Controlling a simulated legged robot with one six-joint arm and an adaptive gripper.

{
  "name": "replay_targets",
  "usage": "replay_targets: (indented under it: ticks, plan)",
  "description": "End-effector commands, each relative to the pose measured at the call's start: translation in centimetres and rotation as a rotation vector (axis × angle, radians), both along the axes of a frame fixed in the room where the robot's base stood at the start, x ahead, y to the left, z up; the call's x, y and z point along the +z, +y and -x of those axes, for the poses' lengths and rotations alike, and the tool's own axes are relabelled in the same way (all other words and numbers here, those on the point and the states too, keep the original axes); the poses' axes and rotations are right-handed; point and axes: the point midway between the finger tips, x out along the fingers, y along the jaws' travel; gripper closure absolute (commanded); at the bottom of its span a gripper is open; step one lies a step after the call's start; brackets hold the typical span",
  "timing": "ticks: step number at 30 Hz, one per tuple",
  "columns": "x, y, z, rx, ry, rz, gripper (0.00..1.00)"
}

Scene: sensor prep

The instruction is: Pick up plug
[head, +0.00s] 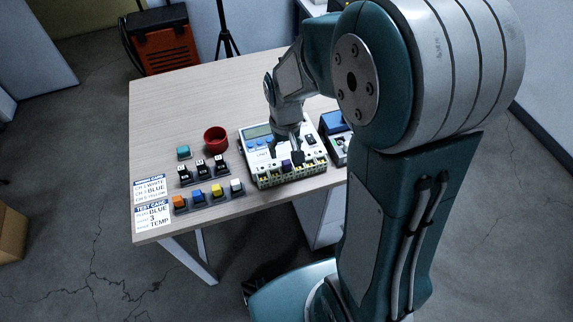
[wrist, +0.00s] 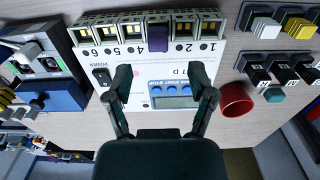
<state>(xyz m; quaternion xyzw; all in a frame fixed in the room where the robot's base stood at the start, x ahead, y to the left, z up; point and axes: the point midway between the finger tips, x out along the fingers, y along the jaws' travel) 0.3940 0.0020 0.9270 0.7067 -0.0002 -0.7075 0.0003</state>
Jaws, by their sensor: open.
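Coloured plugs stand in a row of dark holders on the table: an orange plug (head: 179,201), a blue plug (head: 198,196), a yellow plug (head: 217,189) and a white plug (head: 236,185). The yellow (wrist: 300,29) and white (wrist: 265,27) ones show in the wrist view. A purple block (wrist: 158,35), perhaps a plug, sits at the numbered terminal row of the white device (wrist: 220,62), between 4 and 2. My gripper (wrist: 164,92) is open over the device, its fingers apart and nothing between them. In the head view, my gripper (head: 285,151) is right of the coloured plugs.
Black labelled blocks (head: 202,167), a teal block (head: 183,152) and a red cup (head: 215,139) stand left of the device. A blue-topped box (head: 334,122) is close on its right. Printed cards (head: 152,214) lie at the table's front left. The table's back left is clear.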

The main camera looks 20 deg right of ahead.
Motion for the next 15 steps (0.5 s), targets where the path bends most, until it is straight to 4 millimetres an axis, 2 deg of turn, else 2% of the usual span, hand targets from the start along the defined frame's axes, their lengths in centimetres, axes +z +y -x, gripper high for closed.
replay_targets:
  ticks: [9, 15]
  plan:
    - [-4.4, -0.2, 0.3, 0.0, 0.003, 0.0, 0.29]
    - [-5.1, -0.2, 0.3, 0.0, -0.001, 0.0, 0.29]
